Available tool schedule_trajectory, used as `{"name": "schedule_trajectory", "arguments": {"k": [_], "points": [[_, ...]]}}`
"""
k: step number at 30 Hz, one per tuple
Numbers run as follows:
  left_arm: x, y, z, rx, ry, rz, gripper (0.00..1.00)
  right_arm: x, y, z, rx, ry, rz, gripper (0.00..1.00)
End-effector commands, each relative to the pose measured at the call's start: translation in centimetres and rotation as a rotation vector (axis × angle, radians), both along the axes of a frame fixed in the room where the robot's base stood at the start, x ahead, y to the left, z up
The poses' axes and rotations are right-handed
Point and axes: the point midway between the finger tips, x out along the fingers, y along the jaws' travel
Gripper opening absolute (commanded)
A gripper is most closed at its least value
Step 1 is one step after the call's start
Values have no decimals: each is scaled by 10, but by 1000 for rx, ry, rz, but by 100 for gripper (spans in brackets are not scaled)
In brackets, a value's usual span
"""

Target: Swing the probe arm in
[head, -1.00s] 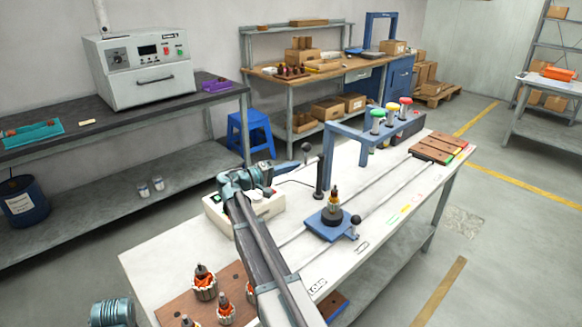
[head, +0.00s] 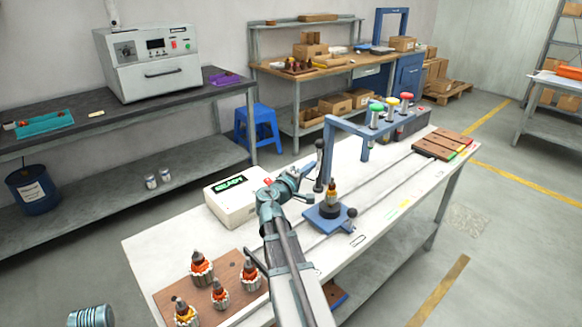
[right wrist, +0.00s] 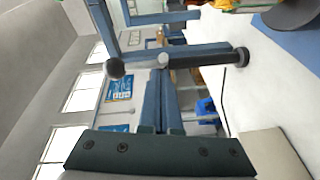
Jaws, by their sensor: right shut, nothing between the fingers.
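The probe arm shows as a dark rod with a black ball knob (head: 319,144) at the top of a black post (head: 318,184). The post stands on the white bench behind a blue stand (head: 320,222). A wound armature (head: 332,195) stands upright on that stand. My right gripper (head: 308,172) is shut and empty, just left of the post. In the right wrist view its fingers (right wrist: 163,75) point towards the rod, with the knob (right wrist: 115,67) to their left; I cannot tell whether they touch. My left gripper is out of view.
A white box with a lit green display (head: 236,203) stands left of my right gripper. A blue frame (head: 345,127) with coloured knobs rises behind the post. Several armatures sit on a brown board (head: 238,272) at the front left.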

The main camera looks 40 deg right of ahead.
Motion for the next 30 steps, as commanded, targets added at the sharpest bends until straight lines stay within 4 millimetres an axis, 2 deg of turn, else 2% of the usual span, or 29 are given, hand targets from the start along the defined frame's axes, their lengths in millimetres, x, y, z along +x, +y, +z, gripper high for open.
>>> {"name": "schedule_trajectory", "arguments": {"k": [3, 10, 30], "points": [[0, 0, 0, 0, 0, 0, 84, -11, -7, 0, 1, 0, -8, 0], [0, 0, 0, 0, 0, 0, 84, -24, -16, 0, 1, 0, -8, 0], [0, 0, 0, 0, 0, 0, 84, -36, -27, 0, 1, 0, -19, 0]]}}
